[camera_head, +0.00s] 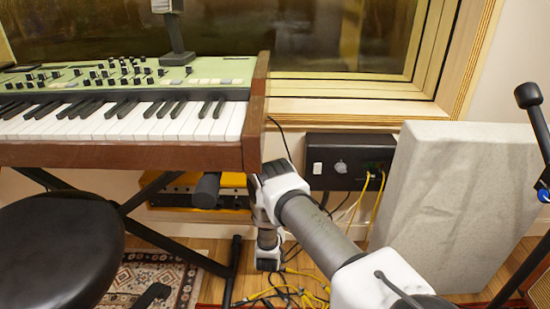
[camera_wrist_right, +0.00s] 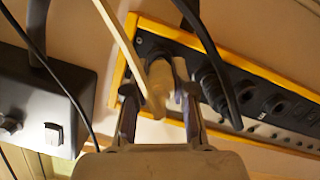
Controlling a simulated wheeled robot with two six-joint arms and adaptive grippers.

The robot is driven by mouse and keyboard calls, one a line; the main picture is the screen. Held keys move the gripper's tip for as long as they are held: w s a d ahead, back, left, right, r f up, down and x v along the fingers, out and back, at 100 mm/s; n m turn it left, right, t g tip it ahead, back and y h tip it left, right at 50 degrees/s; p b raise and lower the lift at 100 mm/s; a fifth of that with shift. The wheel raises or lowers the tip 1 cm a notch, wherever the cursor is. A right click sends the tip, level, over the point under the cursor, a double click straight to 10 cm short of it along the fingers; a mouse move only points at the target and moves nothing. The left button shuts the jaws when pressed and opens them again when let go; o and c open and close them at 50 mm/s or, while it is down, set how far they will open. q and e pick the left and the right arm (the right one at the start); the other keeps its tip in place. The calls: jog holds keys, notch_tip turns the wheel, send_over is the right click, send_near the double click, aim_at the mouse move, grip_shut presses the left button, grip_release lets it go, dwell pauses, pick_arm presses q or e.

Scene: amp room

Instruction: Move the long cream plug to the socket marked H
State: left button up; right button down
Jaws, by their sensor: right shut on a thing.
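In the right wrist view my right gripper (camera_wrist_right: 160,112) is shut on a cream plug (camera_wrist_right: 158,82), with one dark finger on each side. A pale cord runs up from the plug. The plug is at the left end of a black socket strip (camera_wrist_right: 262,86) with yellow edges; I cannot tell whether it is seated in a socket. A black plug (camera_wrist_right: 209,86) is in the strip just to its right. Farther right are round sockets (camera_wrist_right: 246,95); their marks are too small to read. In the head view my right gripper is hidden, and my left gripper is out of view.
The strip's yellow housing (camera_head: 233,180) shows under the keyboard (camera_head: 120,125). A black wall box (camera_head: 345,160) and a grey slab (camera_head: 440,200) stand to the right. A black stool (camera_head: 60,255) and stand legs crowd the left. Cables (camera_head: 290,292) lie on the floor.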

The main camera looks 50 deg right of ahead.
jog(key=shift+w+d, duration=0.35)
jog(key=shift+d, duration=0.1)
dwell(0.6)
jog(key=c, duration=0.9)
grip_release()
jog(key=shift+a, duration=0.15)
jog(key=v, duration=0.7)
jog(key=shift+s, duration=0.2)
